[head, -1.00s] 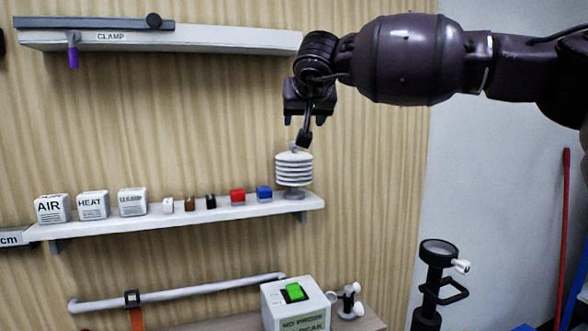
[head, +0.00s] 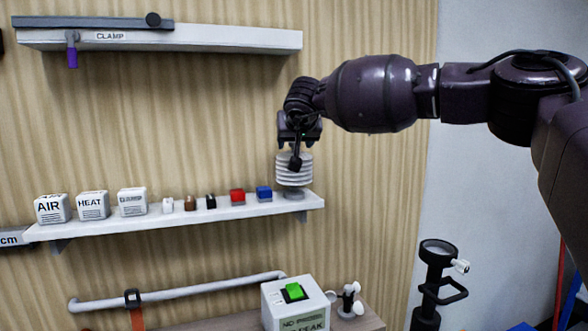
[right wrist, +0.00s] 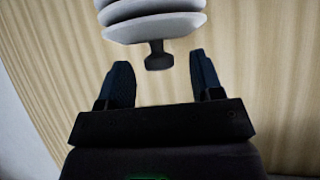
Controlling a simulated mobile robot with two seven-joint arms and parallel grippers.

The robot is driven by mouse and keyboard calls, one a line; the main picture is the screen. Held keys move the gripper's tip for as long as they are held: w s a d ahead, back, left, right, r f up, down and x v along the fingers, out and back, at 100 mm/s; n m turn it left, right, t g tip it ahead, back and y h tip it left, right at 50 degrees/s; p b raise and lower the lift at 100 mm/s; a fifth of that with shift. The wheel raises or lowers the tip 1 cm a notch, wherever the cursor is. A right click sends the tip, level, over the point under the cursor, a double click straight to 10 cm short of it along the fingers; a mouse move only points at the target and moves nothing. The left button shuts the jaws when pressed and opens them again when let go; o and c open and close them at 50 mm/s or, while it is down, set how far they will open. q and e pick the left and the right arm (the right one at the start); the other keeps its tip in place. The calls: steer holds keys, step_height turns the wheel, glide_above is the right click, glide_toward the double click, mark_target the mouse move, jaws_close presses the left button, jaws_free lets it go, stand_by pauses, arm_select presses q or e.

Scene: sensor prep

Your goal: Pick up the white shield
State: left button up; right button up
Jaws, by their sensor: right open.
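The white shield (head: 294,173) is a stack of round white plates on a grey base, upright at the right end of the lower shelf. My right gripper (head: 298,147) is directly above it, pointing down, and a dark part of my wrist hides its top. In the right wrist view the shield's plates (right wrist: 155,27) show at the top edge, with a short dark stem and knob. The open right gripper (right wrist: 158,65) has one finger on each side of the knob, with a gap on both sides. My left gripper is not in view.
A clamp shelf (head: 220,38) is above left.

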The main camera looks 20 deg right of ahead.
steer(key=shift+w+d+f, duration=0.1)
steer(key=shift+w+f, duration=0.1)
steer(key=shift+w, duration=0.1)
jaws_close()
steer(key=shift+r, duration=0.15)
